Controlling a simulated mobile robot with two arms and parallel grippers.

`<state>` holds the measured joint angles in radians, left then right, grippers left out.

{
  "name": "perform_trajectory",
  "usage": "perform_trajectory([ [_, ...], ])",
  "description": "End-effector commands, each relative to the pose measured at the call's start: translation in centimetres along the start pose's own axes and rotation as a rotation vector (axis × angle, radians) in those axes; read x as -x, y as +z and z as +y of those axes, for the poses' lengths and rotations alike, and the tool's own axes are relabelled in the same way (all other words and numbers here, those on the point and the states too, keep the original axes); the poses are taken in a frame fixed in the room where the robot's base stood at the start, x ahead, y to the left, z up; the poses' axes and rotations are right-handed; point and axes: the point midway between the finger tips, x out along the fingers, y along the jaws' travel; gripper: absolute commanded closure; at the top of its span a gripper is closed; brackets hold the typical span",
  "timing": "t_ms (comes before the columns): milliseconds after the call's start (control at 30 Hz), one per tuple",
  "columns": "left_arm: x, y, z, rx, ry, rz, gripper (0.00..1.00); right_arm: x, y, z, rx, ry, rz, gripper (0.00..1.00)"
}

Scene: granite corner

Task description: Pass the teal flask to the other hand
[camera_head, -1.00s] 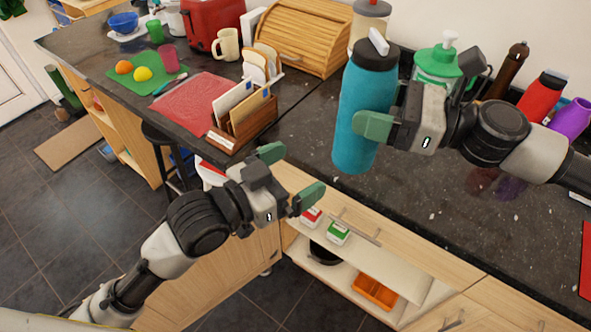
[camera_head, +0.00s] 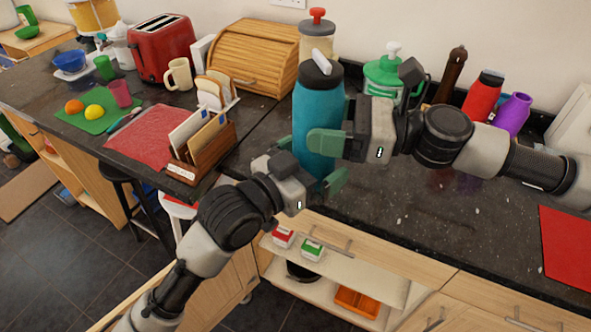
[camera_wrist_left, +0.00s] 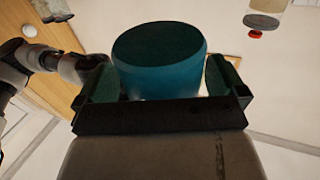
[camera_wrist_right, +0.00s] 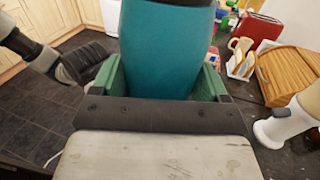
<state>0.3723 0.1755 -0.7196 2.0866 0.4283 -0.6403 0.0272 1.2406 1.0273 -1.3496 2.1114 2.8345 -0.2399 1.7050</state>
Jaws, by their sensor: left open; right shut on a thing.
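The teal flask (camera_head: 317,108) with a black lid is upright in the head view, held in the air by my right gripper (camera_head: 326,141), which is shut around its middle. The flask also fills the upper middle of the right wrist view (camera_wrist_right: 165,50). My left gripper (camera_head: 312,178) is open at the flask's lower end. In the left wrist view the flask's round base (camera_wrist_left: 158,60) lies between the two open green fingers, with a small gap visible on the right side. The far left finger is partly hidden in the head view.
A red bottle (camera_head: 483,95) and purple bottle (camera_head: 512,114) stand at right. The counter front at right is mostly clear.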

Motion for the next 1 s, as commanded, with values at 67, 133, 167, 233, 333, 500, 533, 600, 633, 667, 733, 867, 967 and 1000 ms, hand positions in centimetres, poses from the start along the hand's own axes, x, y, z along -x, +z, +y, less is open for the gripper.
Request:
perform_trajectory([
  [67,-0.45,-0.05,0.01,-0.001,0.0,0.0,0.0,-0.01,0.1,0.0,0.001,0.0,-0.001,0.61],
  [133,-0.61,-0.05,0.01,-0.001,0.0,0.0,0.0,-0.01,0.1,0.0,0.001,0.0,-0.001,0.61],
  [167,-0.64,-0.05,0.01,-0.001,0.0,0.0,0.0,-0.01,0.1,0.0,0.001,0.0,-0.001,0.61],
  [233,-0.66,-0.04,0.01,-0.001,0.0,0.0,0.0,-0.01,0.1,0.0,0.001,0.0,-0.001,0.61],
  [333,-0.65,-0.03,0.01,-0.001,0.0,0.0,0.0,-0.01,0.1,0.0,0.001,0.0,-0.001,0.61],
  [500,-0.63,-0.02,0.01,-0.001,0.0,0.0,0.2,-0.01,0.1,0.0,0.001,0.0,-0.001,0.61],
  [533,-0.63,-0.02,0.01,-0.001,0.0,0.0,0.24,-0.01,0.1,0.0,0.001,0.0,-0.001,0.61],
  [600,-0.63,-0.02,0.03,-0.001,0.0,0.0,0.35,-0.01,0.1,0.0,0.002,0.0,-0.001,0.61],
  [633,-0.63,-0.02,0.05,0.0,0.001,0.0,0.4,-0.01,0.1,-0.01,0.002,0.0,-0.001,0.61],
  [667,-0.63,-0.02,0.06,0.0,0.001,0.0,0.44,-0.01,0.1,-0.01,0.002,0.0,-0.001,0.61],
  [733,-0.63,-0.02,0.1,0.0,0.002,0.0,0.55,-0.01,0.11,-0.02,0.002,-0.001,-0.002,0.61],
  [867,-0.62,-0.15,0.13,-0.001,0.003,0.004,0.6,-0.02,0.11,-0.03,0.002,-0.001,-0.001,0.11],
  [967,-0.62,-0.15,0.09,-0.001,0.002,0.003,0.6,-0.01,0.08,-0.02,0.001,-0.001,-0.001,0.0],
  [1000,-0.62,-0.14,0.08,-0.001,0.002,0.003,0.6,-0.01,0.07,-0.02,0.001,0.0,-0.001,0.0],
])
